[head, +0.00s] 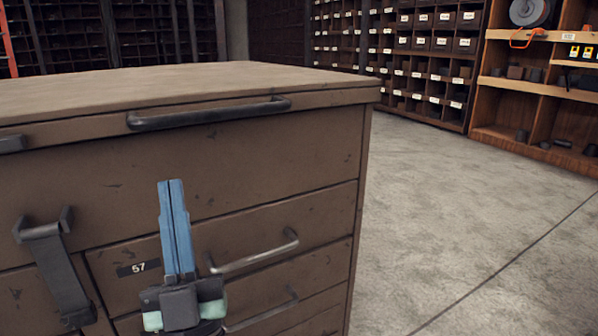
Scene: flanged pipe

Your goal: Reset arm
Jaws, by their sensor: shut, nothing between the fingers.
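My gripper (171,184) is in the lower left of the head view, with its two blue fingers pointing up and pressed together. It is shut and holds nothing. Behind it stands a brown metal drawer cabinet (240,160), and the fingers overlap its front in the picture. I cannot tell the gap between the fingers and the cabinet front. Most of my arm is out of view below the frame.
The cabinet has a dark top handle (210,113), a metal drawer handle (255,256) and a dark vertical handle (55,268). Open concrete floor (450,210) lies to the right. Bin shelves (430,60) and a wooden shelf (530,87) stand behind.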

